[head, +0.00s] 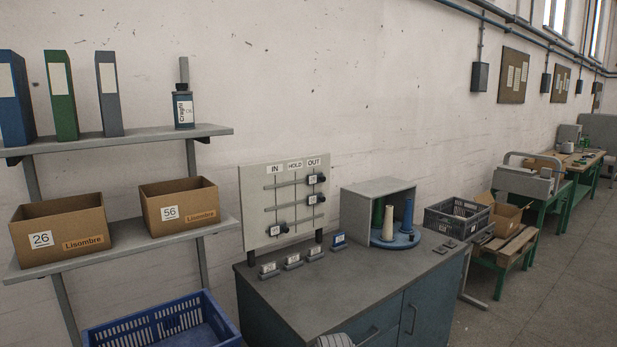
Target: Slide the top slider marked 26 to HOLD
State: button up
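A pale slider board (253,205) stands upright at the back left of the workbench, against the wall. Its top edge carries the labels IN, HOLD and OUT, from left to right. The top slider (316,179), with a dark knob, is at the right end of the top rail, under OUT. The middle slider (316,199) is also under OUT. The bottom slider (278,229) is at the left, under IN. The slider numbers are too small to read surely. My gripper is not recognisable; only a pale rounded piece, perhaps mine, shows at the bottom edge.
The workbench (350,284) has several small labelled blocks in front of the board. A grey open box (358,207) with coloured cones stands to the board's right. Shelves (120,250) with cartons are at the left, above a blue crate (165,325). The floor at right is clear.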

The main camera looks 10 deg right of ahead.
aim_at(314, 179)
jog(key=z, duration=0.05)
jog(key=i, duration=1.55)
jog(key=z, duration=0.3)
